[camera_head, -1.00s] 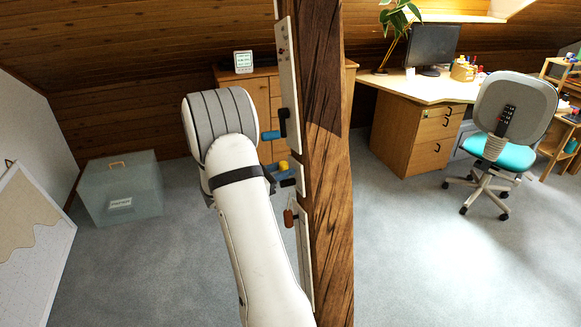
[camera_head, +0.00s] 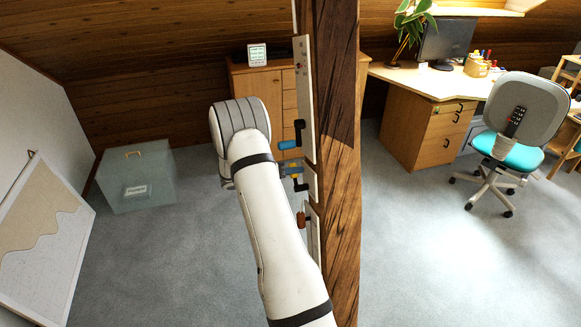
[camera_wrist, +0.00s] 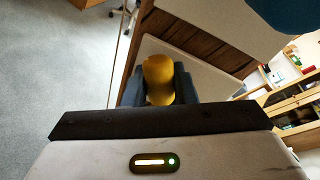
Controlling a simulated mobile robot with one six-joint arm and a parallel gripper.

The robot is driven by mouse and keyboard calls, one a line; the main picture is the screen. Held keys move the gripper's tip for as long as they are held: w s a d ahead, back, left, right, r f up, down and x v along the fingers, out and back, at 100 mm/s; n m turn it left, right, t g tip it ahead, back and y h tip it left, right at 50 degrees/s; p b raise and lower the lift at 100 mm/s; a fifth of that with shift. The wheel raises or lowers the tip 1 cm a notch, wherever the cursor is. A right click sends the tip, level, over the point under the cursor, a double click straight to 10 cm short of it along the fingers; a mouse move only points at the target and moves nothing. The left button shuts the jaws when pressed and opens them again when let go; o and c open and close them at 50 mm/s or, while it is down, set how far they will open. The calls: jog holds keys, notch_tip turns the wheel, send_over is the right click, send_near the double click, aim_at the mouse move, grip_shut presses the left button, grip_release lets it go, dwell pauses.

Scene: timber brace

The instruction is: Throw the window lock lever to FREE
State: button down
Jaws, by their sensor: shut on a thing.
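A yellow knob (camera_wrist: 158,78) sits between the two dark fingers of my gripper (camera_wrist: 158,88) in the wrist view, and the gripper is shut on it. In the head view my gripper (camera_head: 291,170) is at the pale panel (camera_head: 304,85) on the timber post, partly hidden by my arm. A blue handle (camera_head: 289,144) on a black arm sits just above it. A red-brown handle (camera_head: 301,219) hangs below. The lever's labels and its FREE mark cannot be read.
The thick timber post (camera_head: 336,190) stands right of my arm. A wooden cabinet (camera_head: 262,90) is behind. A clear box (camera_head: 135,180) stands on the floor at left, with a leaning board (camera_head: 45,235) nearer. A desk (camera_head: 412,115) and office chair (camera_head: 520,125) stand at right.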

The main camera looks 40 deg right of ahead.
jog(key=shift+w+d+f+n+g+p, duration=0.1)
jog(key=shift+w+d+n+g+p, duration=0.25)
jog(key=shift+n, duration=0.25)
jog(key=shift+a+f, duration=0.1)
jog(key=c, duration=1.6)
grip_release()
jog(key=shift+c, duration=0.2)
jog(key=shift+o, duration=0.7)
jog(key=shift+f, duration=0.15)
jog(key=shift+a, duration=0.1)
jog(key=b+v, duration=0.2)
jog(key=v, duration=0.5)
jog(key=shift+a, duration=0.2)
jog(key=shift+w, duration=0.15)
jog(key=shift+r, duration=0.25)
